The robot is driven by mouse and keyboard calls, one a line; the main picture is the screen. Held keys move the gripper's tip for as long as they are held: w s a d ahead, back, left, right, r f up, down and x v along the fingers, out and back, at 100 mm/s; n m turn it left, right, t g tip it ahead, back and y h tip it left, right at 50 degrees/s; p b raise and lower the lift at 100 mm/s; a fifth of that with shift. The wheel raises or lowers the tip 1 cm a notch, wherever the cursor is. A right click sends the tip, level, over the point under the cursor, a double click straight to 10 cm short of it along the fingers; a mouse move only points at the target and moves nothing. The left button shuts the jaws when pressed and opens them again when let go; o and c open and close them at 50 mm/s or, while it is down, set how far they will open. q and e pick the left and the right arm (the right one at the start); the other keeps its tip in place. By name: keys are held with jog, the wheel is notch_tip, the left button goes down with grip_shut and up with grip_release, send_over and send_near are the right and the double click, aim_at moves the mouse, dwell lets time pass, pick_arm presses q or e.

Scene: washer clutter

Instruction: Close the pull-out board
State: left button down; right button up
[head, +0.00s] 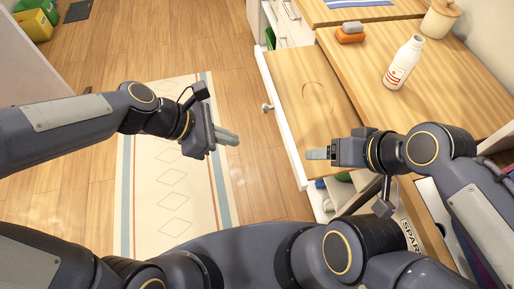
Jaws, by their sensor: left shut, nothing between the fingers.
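The pull-out board (300,85) is a wooden panel with a white front edge, and it sticks out to the left from under the counter. A round knob (267,108) sits on its front edge. My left gripper (232,138) is shut and empty, over the floor to the left of the board and apart from it. My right gripper (310,154) overlaps the near end of the board in the picture, its fingers pointing left; I cannot tell whether it touches the board or how its jaws stand.
A white bottle (402,64), a sponge-like orange block (350,35) and a beige jar (440,18) stand on the wooden counter (360,65). Small items show in an open space below the board.

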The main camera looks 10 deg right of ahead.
pick_arm(q)
jog(key=d+r+b+x, duration=0.2)
jog(key=x, duration=1)
jog(key=shift+d+f, duration=0.25)
jog(key=shift+d, duration=0.05)
pick_arm(e)
jog(key=shift+f, duration=1.15)
